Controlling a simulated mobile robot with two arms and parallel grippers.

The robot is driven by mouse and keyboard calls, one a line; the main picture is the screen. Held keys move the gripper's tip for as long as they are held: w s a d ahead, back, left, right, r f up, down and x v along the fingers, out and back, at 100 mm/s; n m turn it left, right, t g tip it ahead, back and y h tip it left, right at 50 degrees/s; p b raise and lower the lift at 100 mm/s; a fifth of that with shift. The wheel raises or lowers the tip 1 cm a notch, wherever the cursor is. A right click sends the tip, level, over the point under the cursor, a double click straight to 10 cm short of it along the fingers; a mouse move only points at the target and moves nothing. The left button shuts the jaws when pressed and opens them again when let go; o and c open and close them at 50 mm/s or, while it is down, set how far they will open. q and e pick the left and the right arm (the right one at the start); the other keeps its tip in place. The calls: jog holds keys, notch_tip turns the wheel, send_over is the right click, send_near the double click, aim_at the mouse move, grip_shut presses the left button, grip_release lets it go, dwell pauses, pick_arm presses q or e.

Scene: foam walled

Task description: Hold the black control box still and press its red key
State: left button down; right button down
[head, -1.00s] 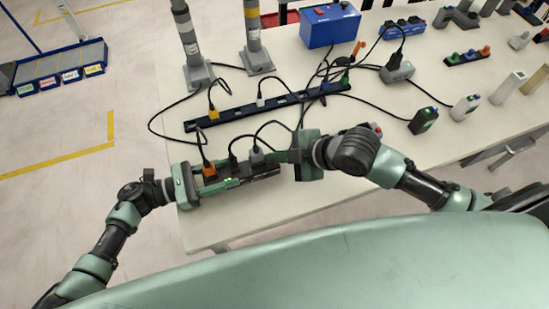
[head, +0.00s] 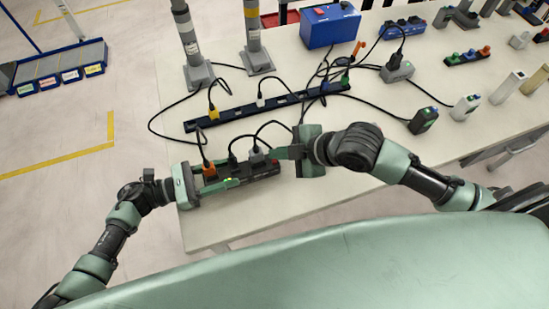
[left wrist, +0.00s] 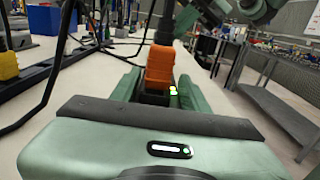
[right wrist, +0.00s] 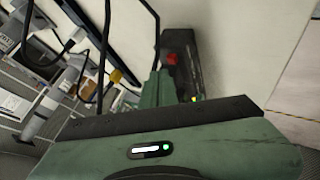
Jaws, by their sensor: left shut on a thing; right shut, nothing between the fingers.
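The black control box (head: 262,170) lies near the table's front left edge, with an orange plug (head: 209,169) and darker plugs on its top. My left gripper (head: 231,173) is shut on the box's left part, fingers along its long sides; the left wrist view shows the orange plug (left wrist: 159,66) between them. The red key (right wrist: 172,59) shows on the box's top in the right wrist view. My right gripper (head: 281,153) is shut and empty, its fingertips near the box's right end. I cannot tell whether they touch the key.
A long dark power strip (head: 245,109) with cables lies behind the box. Two grey posts on bases, a blue box (head: 330,26) and a grey block (head: 397,72) stand farther back. Loose cables cross above the control box. The table front right of the box is clear.

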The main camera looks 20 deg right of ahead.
notch_tip(320, 180, up, 5)
dwell(0.6)
dwell(0.5)
pick_arm(q)
jog(key=c, duration=0.6)
grip_release()
jog(key=shift+c, duration=0.2)
